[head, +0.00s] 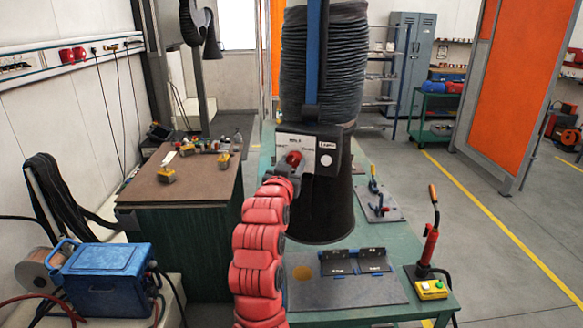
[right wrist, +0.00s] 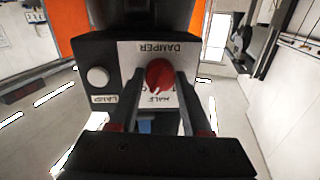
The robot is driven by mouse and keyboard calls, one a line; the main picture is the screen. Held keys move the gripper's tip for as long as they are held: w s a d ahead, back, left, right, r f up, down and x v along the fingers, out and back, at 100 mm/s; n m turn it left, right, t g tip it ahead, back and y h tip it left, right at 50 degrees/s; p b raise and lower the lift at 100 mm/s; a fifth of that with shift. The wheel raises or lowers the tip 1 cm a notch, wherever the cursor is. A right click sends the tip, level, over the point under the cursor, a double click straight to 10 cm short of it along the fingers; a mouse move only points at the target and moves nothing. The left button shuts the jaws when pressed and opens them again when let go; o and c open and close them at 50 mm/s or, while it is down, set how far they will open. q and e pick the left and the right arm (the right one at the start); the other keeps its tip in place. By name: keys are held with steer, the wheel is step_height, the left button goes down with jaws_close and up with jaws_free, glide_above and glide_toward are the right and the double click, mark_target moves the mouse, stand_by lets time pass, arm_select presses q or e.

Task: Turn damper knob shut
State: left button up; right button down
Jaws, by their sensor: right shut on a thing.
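The red damper knob (head: 293,158) sits on the pale label plate of a dark box on the extraction hood. In the right wrist view the knob (right wrist: 159,74) appears beside an upside-down DAMPER label, and its white mark points down toward the HALF marking. My right gripper (head: 287,171) reaches up to the box on its red arm. In the right wrist view the fingers of this gripper (right wrist: 159,88) stand on both sides of the knob, shut on it. The other position markings are hidden or too small to read. My left gripper is not in view.
A white round lamp button (right wrist: 98,77) is beside the knob on the box. The ribbed hose (head: 325,70) rises above it. Below is a green welding table (head: 385,240) with plates, a clamp and a red torch-like tool (head: 430,243). A brown-topped bench (head: 190,190) stands left.

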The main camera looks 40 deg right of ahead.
steer(key=n, duration=0.3)
steer(key=shift+n, duration=0.3)
steer(key=n, duration=0.3)
steer(key=shift+r+g, duration=0.1)
steer(key=shift+g, duration=0.2)
steer(key=n+p, duration=0.1)
steer(key=n, duration=0.2)
steer(key=shift+r+n+p, duration=0.15)
steer(key=shift+n+p, duration=0.45)
steer(key=shift+n, duration=0.5)
steer(key=shift+n+g+p, duration=0.3)
steer(key=shift+n+p, duration=0.4)
steer(key=shift+n, duration=0.6)
steer(key=shift+c, duration=1.8)
jaws_free()
